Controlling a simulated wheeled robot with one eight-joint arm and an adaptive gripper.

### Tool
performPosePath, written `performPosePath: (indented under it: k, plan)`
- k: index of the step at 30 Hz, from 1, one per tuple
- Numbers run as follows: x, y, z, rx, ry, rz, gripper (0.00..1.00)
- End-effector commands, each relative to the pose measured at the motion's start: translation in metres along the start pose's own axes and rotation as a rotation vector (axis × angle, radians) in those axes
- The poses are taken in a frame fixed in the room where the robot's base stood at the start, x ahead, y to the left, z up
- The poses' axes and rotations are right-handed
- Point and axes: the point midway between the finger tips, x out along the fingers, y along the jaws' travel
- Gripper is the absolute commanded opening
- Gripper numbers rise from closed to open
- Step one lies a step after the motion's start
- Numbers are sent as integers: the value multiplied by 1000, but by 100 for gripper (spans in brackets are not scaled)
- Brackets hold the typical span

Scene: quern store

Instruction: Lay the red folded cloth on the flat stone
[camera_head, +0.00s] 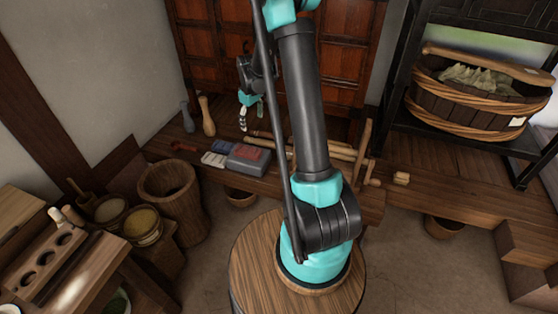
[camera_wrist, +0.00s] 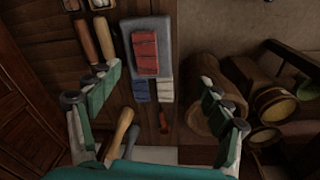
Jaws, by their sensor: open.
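The red folded cloth (camera_head: 252,153) lies on the flat grey stone (camera_head: 238,164) on the low wooden bench. In the wrist view the red cloth (camera_wrist: 145,53) lies within the outline of the stone (camera_wrist: 169,50), with bare stone around it. My gripper (camera_head: 245,115) is open and empty, above the bench and apart from the cloth. In the wrist view its two fingers (camera_wrist: 160,88) are spread wide, and the cloth shows beyond them.
A blue folded cloth (camera_wrist: 141,90) and a pale one (camera_wrist: 165,90) lie beside the stone. Wooden pestles (camera_head: 207,116) stand at the bench's left. Wooden rods (camera_head: 335,150) lie to the right. A hollow wooden mortar (camera_head: 174,200) stands on the floor in front.

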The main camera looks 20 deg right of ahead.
Motion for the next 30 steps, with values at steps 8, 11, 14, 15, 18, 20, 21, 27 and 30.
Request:
performPosePath:
  k: [8,11,14,15,18,20,21,27,30]
  plan:
    - [-63,-43,72,187,63,38,79]
    - [-78,-60,100,255,88,49,79]
    - [-89,-78,127,322,113,59,79]
    - [-93,-86,138,349,123,62,79]
    - [-99,-105,167,416,149,70,79]
    - [-100,-116,184,456,166,75,79]
    - [-100,-124,195,483,176,77,79]
    - [-96,-155,239,594,223,84,79]
    - [-92,-164,252,628,237,86,79]
